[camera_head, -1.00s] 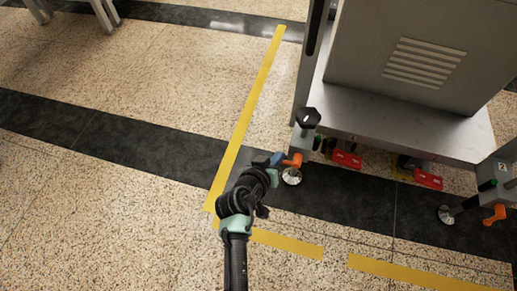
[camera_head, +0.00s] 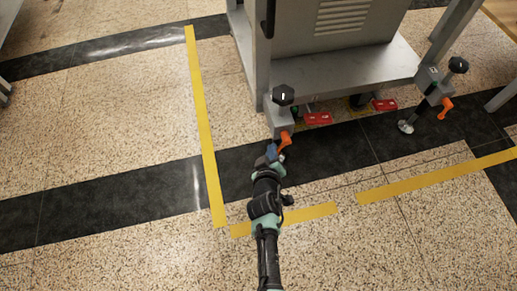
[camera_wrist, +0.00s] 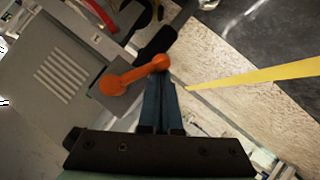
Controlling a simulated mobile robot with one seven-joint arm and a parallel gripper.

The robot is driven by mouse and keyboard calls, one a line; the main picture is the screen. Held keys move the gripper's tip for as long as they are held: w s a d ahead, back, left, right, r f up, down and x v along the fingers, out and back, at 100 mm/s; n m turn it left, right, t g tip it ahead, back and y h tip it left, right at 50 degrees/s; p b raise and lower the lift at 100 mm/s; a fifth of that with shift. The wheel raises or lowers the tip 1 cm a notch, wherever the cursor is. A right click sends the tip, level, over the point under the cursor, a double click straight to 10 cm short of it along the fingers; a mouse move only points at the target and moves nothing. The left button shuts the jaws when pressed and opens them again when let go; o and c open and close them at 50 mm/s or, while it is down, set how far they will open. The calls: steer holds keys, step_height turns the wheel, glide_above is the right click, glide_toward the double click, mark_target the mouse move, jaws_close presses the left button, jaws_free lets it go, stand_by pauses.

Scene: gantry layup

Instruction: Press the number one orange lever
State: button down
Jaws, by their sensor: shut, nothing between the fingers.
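An orange lever (camera_head: 285,139) sits on the grey corner post at the left of the machine frame, under a black knob (camera_head: 283,95) with a small white mark. My gripper (camera_head: 272,152) is at the lever's lower end, very close to it; I cannot tell from this view if they touch. In the wrist view the lever (camera_wrist: 130,78) lies across the tips of my shut blue fingers (camera_wrist: 158,82), with its rounded end at the tips. Nothing is held between the fingers. A second orange lever (camera_head: 446,106) is on the right post, marked 2.
Red pedals (camera_head: 318,119) and (camera_head: 385,105) lie under the metal shelf (camera_head: 345,80) of the machine. Round levelling feet (camera_head: 406,127) stand on the floor. Yellow floor tape (camera_head: 205,130) runs beside the machine. The floor to the left is clear.

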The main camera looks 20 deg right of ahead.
steer(key=shift+d, duration=0.15)
steer(key=shift+r+p, duration=0.7)
steer(key=shift+p, duration=0.05)
steer(key=shift+s, duration=0.1)
steer(key=p+v, duration=0.5)
steer(key=v, duration=0.7)
steer(key=shift+s+r, duration=0.2)
steer(key=shift+s, duration=0.15)
